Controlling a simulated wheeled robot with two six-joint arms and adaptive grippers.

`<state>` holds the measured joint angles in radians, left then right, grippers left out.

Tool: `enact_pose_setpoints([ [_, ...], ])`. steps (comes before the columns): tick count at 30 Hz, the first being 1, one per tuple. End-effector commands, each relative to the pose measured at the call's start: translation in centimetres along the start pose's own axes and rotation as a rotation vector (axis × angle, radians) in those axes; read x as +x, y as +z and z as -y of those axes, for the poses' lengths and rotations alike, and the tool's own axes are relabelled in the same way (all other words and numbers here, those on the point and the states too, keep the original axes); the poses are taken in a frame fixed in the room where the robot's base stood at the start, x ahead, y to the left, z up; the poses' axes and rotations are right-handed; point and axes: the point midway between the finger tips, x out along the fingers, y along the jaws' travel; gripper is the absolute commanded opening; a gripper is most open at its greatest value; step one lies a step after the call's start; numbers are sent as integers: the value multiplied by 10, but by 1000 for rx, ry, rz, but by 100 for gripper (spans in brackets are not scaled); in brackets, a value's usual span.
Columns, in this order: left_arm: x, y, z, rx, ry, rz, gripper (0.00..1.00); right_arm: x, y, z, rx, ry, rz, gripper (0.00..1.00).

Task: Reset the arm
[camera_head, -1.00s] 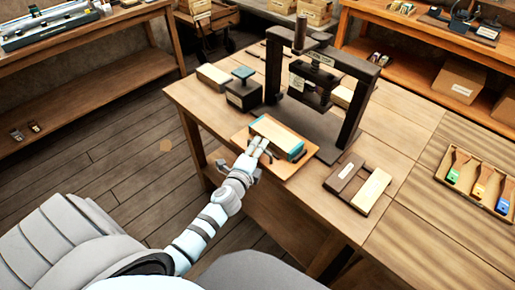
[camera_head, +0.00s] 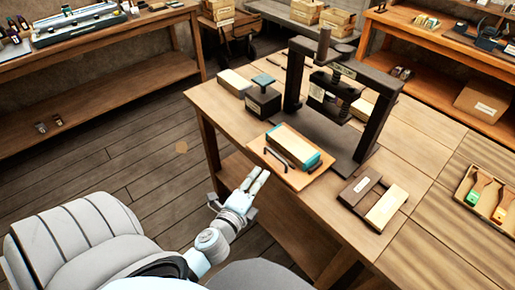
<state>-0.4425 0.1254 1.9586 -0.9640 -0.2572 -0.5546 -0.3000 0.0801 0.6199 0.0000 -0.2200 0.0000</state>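My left gripper (camera_head: 257,179) is in front of the table's near edge, a little below and left of the wooden board (camera_head: 291,178). It is apart from the board and holds nothing that I can see. Its fingers look close together, but the gap is too small to judge. A cream block with teal ends (camera_head: 294,146) lies on the board, beside a dark handle (camera_head: 275,156). The dark handwheel press (camera_head: 377,118) stands just behind the board. My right gripper is not in view.
A dark box with a teal top (camera_head: 263,98) and a pale block (camera_head: 234,83) stand left of the press. A dark and pale wooden piece (camera_head: 373,202) lies at the front right. A tray with colored tools (camera_head: 487,196) is at the far right. Floor left of the table is clear.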

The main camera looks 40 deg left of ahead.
Motion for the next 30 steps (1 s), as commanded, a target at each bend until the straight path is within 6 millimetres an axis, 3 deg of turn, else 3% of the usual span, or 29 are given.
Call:
enact_pose_setpoints([
  [11, 1, 0, 0, 0, 0, 0, 30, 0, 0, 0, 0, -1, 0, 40],
  [14, 1, -1, -2, -77, 6, -4, 30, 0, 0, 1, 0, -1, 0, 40],
  [17, -2, -2, -52, -249, 124, 0, 30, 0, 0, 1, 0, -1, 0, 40],
  [20, -18, 0, -142, -477, 332, 56, 30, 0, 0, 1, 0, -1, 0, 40],
  [22, -44, 2, -216, -660, 503, 145, 30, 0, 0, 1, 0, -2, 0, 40],
  [24, -83, 5, -286, -834, 667, 273, 30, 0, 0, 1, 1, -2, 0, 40],
  [27, -152, 10, -366, -1037, 861, 501, 30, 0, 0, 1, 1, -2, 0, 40],
  [30, -218, 14, -416, -1159, 990, 713, 30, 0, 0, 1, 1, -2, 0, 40],
])
